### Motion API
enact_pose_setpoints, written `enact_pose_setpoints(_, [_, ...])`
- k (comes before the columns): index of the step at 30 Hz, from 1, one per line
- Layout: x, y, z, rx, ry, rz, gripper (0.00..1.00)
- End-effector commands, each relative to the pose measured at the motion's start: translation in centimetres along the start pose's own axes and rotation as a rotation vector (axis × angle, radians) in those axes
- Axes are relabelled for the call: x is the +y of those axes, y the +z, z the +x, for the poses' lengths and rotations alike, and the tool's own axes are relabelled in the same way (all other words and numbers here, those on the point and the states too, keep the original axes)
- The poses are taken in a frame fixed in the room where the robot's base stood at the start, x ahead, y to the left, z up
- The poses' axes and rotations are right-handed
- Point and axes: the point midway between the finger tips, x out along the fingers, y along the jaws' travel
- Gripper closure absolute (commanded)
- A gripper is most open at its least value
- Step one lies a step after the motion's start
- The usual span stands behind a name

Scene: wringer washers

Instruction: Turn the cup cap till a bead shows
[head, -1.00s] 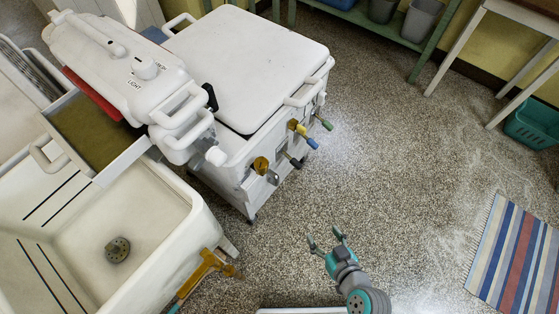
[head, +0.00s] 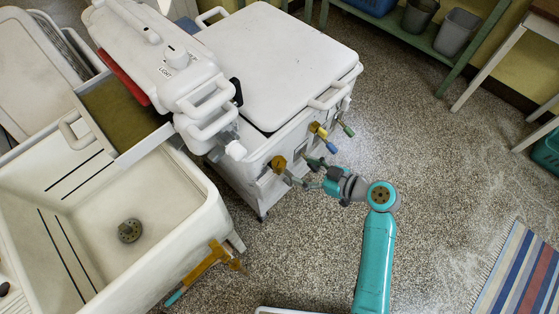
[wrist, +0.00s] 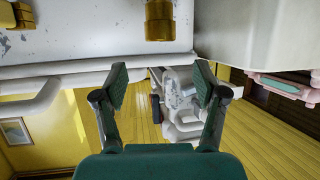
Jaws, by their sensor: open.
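A brass, cup-like fitting (head: 278,162) is on the front of the white washer (head: 262,70), near its left corner; I take it for the cup cap. In the wrist view, a brass cylinder (wrist: 159,20) shows at the top centre against worn white metal, probably the same fitting. My gripper (head: 296,172) is close to the washer front, just right of the brass fitting in the head view. In the wrist view my gripper (wrist: 160,82) has its two fingers wide apart with nothing held between them. The brass cylinder appears beyond the fingertips. No bead can be made out.

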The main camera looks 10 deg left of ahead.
Motion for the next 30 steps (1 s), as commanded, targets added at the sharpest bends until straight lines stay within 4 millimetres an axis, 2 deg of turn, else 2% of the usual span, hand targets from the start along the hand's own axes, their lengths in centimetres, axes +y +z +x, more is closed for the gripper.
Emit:
enact_pose_setpoints(15, [0.0,0.0,8.3,-0.002,0.001,0.002,0.29])
enact_pose_setpoints(21, [0.0,0.1,9.8,-0.001,0.002,0.002,0.29])
enact_pose_setpoints(30, [0.0,0.1,10.0,-0.001,0.003,0.003,0.29])
